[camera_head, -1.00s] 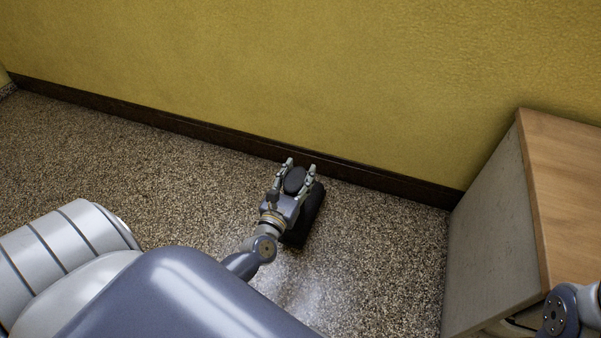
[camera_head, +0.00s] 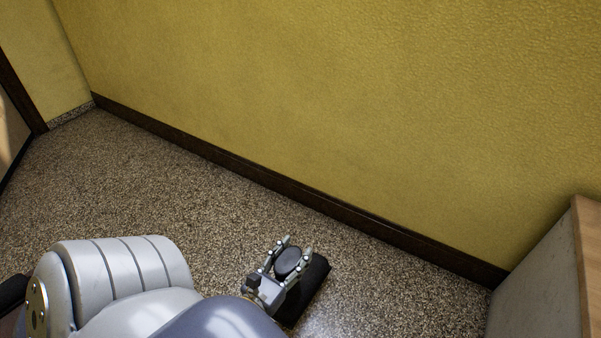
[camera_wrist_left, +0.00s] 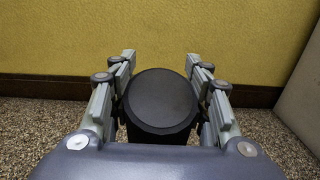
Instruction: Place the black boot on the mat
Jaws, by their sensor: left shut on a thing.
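The black boot shows as a dark round end (camera_head: 288,262) between the fingers of my left gripper (camera_head: 290,246) in the head view. In the left wrist view the same round black end (camera_wrist_left: 160,98) sits between both fingers, with a finger close on each side. My left gripper is shut on it, low near the floor. A black, long flat-sided shape (camera_head: 314,284) lies just right of and below the gripper. I cannot tell whether it is the boot's lower part or the mat. No other mat is in view. My right gripper is not in view.
A yellow wall (camera_head: 330,110) with a dark baseboard (camera_head: 330,206) runs behind the gripper. A grey cabinet with a wooden top (camera_head: 590,245) stands at the right. The speckled floor (camera_head: 130,180) is clear to the left.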

